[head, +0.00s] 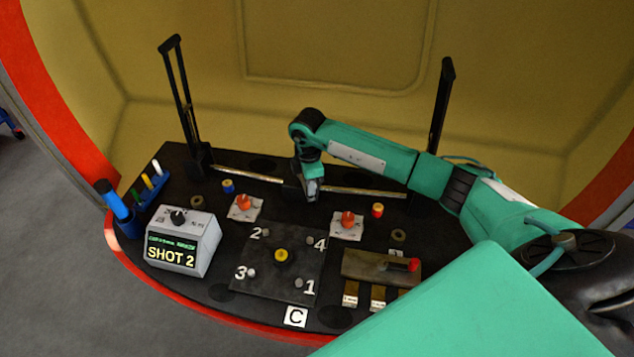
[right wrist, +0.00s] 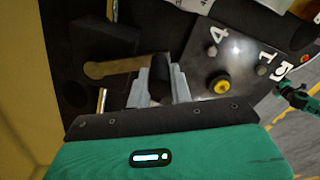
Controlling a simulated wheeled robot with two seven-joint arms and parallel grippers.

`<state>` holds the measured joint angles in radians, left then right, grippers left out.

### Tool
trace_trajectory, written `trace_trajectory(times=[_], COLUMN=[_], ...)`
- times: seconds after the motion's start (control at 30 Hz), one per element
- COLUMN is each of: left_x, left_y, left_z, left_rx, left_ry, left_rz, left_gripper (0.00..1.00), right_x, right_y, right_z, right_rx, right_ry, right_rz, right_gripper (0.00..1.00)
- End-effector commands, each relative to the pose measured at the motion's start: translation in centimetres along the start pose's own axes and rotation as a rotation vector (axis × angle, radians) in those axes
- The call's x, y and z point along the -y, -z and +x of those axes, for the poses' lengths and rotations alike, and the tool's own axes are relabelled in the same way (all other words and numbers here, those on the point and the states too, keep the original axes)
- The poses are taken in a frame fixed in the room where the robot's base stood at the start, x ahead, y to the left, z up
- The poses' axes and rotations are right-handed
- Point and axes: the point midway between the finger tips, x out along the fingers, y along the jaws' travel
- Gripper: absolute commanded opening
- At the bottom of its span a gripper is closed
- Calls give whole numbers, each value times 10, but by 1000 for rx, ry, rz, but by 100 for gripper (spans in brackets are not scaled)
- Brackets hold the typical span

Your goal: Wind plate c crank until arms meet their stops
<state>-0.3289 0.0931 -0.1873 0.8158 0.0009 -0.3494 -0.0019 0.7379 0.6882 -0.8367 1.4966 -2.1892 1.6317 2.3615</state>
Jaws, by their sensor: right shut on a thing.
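My right gripper (head: 313,190) reaches in from the right to the middle of the dark plate (head: 222,292), which carries a white C label (head: 295,316). In the right wrist view its grey fingers (right wrist: 160,88) are shut on the black crank knob (right wrist: 160,66). A brass crank arm (right wrist: 112,66) runs left from the knob. In the head view the gripper hides most of the crank. Two black arms stand nearly upright, one at the left (head: 180,95) and one at the right (head: 437,120). Whether they touch stops is unclear. A teal part, apparently my left gripper (right wrist: 298,98), shows small in the right wrist view.
Brass rods (head: 250,174) run across behind the numbered panel (head: 278,285) with its yellow knob (head: 281,255). A SHOT 2 display box (head: 182,240), two red knobs and a red-handled lever box (head: 375,268) stand near. A yellow shell wall (head: 340,50) rises behind.

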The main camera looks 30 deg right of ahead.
Motion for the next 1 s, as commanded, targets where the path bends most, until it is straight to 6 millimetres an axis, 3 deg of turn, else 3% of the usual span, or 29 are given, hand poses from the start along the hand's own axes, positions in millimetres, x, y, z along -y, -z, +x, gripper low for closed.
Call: trace_trajectory(times=[0.17,0.4,0.63,1.0], left_x=[6,-6,-15,-5], left_y=[-1,-1,1,-2], left_z=[-1,-1,-1,-1], left_rx=[0,-1,-3,1], left_ry=[6,-6,-16,-6], left_rz=[3,-2,-6,-1], left_gripper=[61,61,61,61], right_x=[-2,-6,-8,-9], right_y=[16,27,32,35], right_z=[-1,-2,-2,-3], right_rx=[-6,-7,-8,-13], right_ry=[0,-2,-3,-8], right_rz=[-9,-10,-10,-11], right_gripper=[0,0,0,0])
